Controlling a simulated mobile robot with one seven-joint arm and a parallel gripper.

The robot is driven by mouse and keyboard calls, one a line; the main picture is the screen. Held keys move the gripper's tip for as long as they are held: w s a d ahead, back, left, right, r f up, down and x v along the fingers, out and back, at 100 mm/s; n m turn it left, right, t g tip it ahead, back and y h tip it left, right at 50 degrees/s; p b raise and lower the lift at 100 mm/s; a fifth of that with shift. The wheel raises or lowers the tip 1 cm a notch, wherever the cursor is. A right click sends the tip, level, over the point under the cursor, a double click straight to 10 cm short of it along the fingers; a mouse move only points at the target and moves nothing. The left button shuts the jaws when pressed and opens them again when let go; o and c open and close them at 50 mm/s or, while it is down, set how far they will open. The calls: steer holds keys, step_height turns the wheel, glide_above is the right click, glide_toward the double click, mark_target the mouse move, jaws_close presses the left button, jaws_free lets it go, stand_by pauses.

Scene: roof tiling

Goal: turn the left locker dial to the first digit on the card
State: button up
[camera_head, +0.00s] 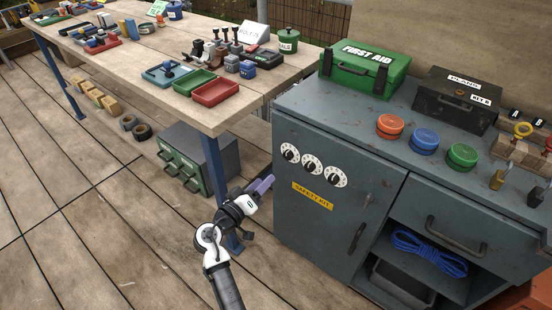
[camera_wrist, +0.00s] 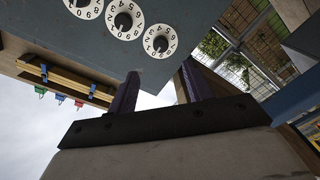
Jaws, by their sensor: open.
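Three round white dials with black knobs sit in a slanting row on the grey locker door (camera_head: 330,225), above a yellow "SAFETY KIT" label (camera_head: 313,196). The left dial (camera_head: 290,152) is the highest. My gripper (camera_head: 262,186) is open and empty, left of the door, apart from the dials and lower than the left one. In the wrist view, the dials run along the top, and my gripper's purple fingers (camera_wrist: 160,86) stand apart below the nearest dial (camera_wrist: 159,40), seemingly the left one. Dial settings are too small to tell. I cannot identify a card with readable digits.
A wooden workbench (camera_head: 150,75) with trays and tools stands at the left; its blue leg (camera_head: 216,178) is close to my arm. A green-fronted drawer box (camera_head: 198,158) sits beneath it. A first aid box (camera_head: 364,69) and colored round tins stand on the locker cabinet.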

mark_target(287, 157)
steer(key=p+x, duration=0.2)
steer(key=x, duration=0.9)
steer(key=shift+w+d, duration=0.15)
steer(key=shift+w, duration=0.15)
steer(key=c, duration=1)
